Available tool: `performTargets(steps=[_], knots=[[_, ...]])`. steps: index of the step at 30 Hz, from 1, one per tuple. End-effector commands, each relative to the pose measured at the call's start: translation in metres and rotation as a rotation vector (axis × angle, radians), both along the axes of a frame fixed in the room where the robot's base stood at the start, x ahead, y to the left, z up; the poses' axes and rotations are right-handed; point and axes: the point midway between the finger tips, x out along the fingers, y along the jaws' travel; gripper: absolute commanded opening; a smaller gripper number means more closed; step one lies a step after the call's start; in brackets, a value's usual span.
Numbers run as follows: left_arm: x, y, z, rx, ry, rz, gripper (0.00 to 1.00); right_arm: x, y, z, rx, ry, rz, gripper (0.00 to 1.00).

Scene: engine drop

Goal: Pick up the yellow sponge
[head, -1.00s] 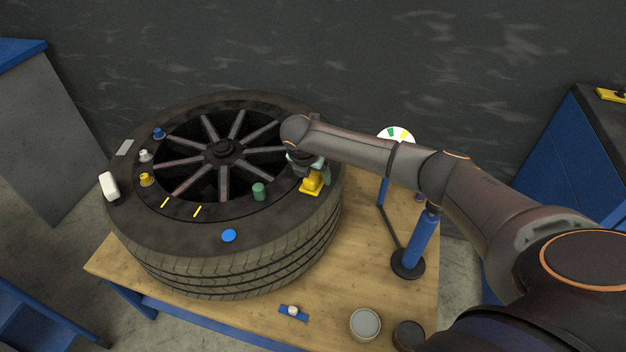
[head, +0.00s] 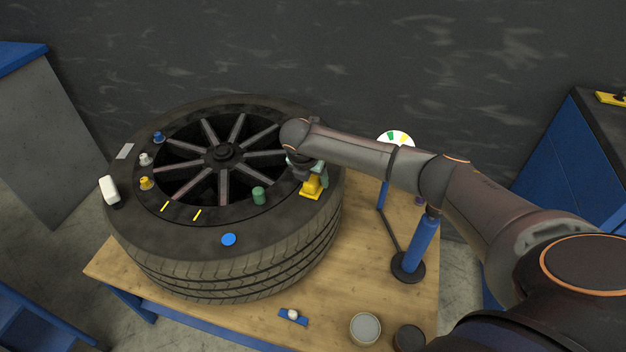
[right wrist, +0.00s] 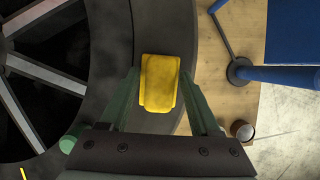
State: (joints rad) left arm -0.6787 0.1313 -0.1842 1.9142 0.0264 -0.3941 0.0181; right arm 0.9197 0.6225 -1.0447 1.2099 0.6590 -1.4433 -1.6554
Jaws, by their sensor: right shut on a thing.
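The yellow sponge (head: 311,190) stands on the right side of the tire (head: 228,264), near its outer edge. It also shows as a yellow block (right wrist: 160,82) in the middle of the right wrist view. My right gripper (right wrist: 162,84) is shut on the sponge, with one greenish finger on each side of it. In the head view my right gripper (head: 312,172) is over the sponge, and the wrist partly hides it. The sponge looks to be still at the tire's surface; I cannot tell whether there is a gap under it. My left gripper is not in view.
A blue post stand (head: 418,245), a grey-topped can (head: 365,327) and a dark can (head: 409,338) stand on the wooden table (head: 340,285).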

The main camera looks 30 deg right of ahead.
Motion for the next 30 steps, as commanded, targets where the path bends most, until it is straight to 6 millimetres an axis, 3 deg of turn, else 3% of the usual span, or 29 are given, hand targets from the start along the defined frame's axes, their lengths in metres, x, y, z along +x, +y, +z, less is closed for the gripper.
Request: performTargets(steps=[5, 9, 17, 21, 28, 29, 30], knots=[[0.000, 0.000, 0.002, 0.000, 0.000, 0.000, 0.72, 0.001, 0.000, 0.014, 0.001, -0.003, -0.001, 0.10], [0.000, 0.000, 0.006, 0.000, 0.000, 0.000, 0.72, 0.001, 0.004, 0.037, 0.002, -0.004, 0.003, 0.10], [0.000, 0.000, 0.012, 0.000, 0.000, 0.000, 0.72, -0.013, 0.052, 0.095, 0.003, -0.006, 0.006, 0.10], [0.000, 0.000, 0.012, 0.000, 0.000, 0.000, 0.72, -0.024, 0.087, 0.108, 0.003, -0.003, 0.006, 0.10], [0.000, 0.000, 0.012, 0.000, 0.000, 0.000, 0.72, -0.035, 0.123, 0.124, 0.002, -0.001, 0.003, 0.10], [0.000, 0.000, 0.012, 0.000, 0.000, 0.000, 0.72, -0.036, 0.126, 0.125, 0.003, -0.002, 0.002, 0.00], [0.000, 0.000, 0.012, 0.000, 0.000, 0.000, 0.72, -0.037, 0.129, 0.127, 0.002, -0.002, 0.001, 0.00]])
